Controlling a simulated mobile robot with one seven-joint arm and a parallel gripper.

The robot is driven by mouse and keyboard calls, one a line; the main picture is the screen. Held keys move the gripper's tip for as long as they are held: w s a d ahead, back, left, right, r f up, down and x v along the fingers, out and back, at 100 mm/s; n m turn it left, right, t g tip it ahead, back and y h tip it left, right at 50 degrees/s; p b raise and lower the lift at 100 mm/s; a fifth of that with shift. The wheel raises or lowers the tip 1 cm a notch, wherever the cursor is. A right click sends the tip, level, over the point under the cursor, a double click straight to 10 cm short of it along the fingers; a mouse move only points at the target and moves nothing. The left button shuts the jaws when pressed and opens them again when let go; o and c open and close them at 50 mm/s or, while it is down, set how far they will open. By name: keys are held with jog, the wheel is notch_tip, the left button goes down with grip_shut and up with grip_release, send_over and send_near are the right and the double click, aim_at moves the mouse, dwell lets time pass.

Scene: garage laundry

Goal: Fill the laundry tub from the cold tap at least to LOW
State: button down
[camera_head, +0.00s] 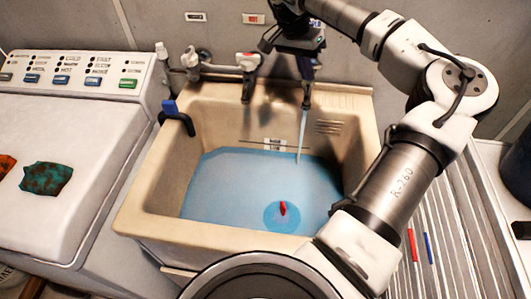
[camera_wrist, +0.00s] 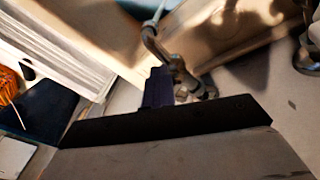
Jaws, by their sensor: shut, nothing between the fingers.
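The beige laundry tub (camera_head: 150,205) holds blue water (camera_head: 230,185). The water's edge lies at the lower part of a small marked label (camera_head: 274,144) on the back wall; its words are too small to read surely. A thin stream (camera_head: 301,135) falls from the right tap (camera_head: 307,92) into the water. My gripper (camera_head: 304,52) is over this tap, shut and empty. In the wrist view its dark finger (camera_wrist: 158,88) is beside the tap's metal body (camera_wrist: 182,78); contact is unclear. The tap's handle is mostly hidden.
A second tap (camera_head: 248,75) with a red mark is left of mine. A red-handled round piece (camera_head: 283,210) shows in the water. A blue-topped dark fitting (camera_head: 175,118) hangs on the left rim. A washer (camera_head: 75,130) with cloths stands left; a ribbed board (camera_head: 435,240) lies right.

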jog(key=w+a+r+t+y, duration=0.1)
jog(key=w+a+t, duration=0.1)
jog(key=w, duration=0.3)
jog(key=shift+w+a+r+t, duration=0.2)
jog(key=shift+w+t, duration=0.1)
jog(key=shift+t, duration=0.3)
notch_tip(320, 180, up, 2)
jog(key=shift+w+d+r+p, duration=0.1)
jog(key=shift+d+r+p, duration=0.1)
jog(key=shift+p, duration=1)
jog(key=c, duration=1.7)
grip_release()
jog(key=shift+a+r+p, duration=0.3)
jog(key=shift+r+p, duration=0.35)
jog(key=shift+r, duration=0.3)
jog(key=shift+a+r, duration=0.15)
jog(key=shift+r, duration=0.1)
grip_shut()
jog(key=shift+s+d+r+p, duration=0.2)
jog(key=shift+s+d+p, duration=0.1)
jog(key=shift+p, duration=0.25)
